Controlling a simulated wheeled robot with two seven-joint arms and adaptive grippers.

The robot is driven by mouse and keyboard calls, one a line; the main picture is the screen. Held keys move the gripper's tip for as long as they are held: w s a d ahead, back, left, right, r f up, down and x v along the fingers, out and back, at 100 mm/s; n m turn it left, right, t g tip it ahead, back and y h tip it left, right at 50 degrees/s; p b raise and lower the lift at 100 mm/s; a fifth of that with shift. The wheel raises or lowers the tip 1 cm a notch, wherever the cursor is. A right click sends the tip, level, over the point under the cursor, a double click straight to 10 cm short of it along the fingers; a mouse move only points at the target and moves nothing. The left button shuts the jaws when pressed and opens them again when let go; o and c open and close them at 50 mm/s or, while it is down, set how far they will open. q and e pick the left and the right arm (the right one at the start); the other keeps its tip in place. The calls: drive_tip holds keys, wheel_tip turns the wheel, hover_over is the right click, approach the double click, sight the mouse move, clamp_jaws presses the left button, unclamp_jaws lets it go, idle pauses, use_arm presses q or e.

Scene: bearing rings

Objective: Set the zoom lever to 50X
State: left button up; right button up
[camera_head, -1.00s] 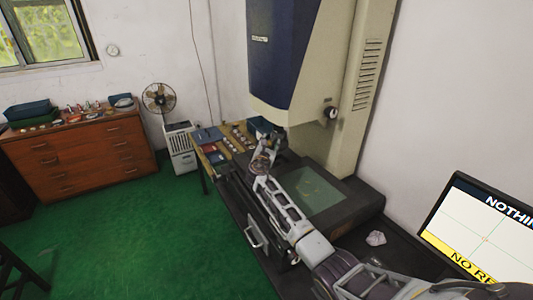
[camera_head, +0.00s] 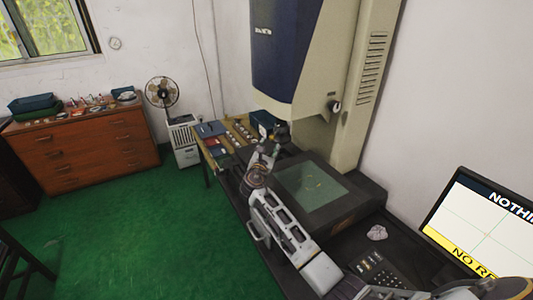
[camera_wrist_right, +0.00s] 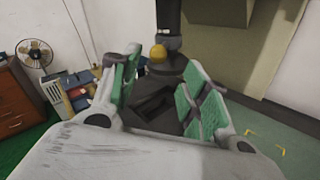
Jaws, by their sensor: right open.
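The measuring machine (camera_head: 285,50) has a blue and beige head, with a dark lens barrel below it. In the right wrist view the dark barrel (camera_wrist_right: 169,20) carries a small yellow knob (camera_wrist_right: 157,53), which looks like the end of the zoom lever. My right gripper (camera_head: 272,146) is just under the head, by the barrel. In the wrist view its green-padded fingers (camera_wrist_right: 163,72) are open and empty, and the knob shows beyond the fingertips, between them in the picture. I cannot read any zoom marking. My left gripper is not in view.
The glass stage (camera_head: 312,190) lies right of my arm. Small parts and trays (camera_head: 228,140) lie behind the gripper. A side knob (camera_head: 334,107) sits on the column.

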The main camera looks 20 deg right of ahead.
drive_tip(key=shift+v, duration=1.3)
drive_tip(key=shift+f, duration=0.1)
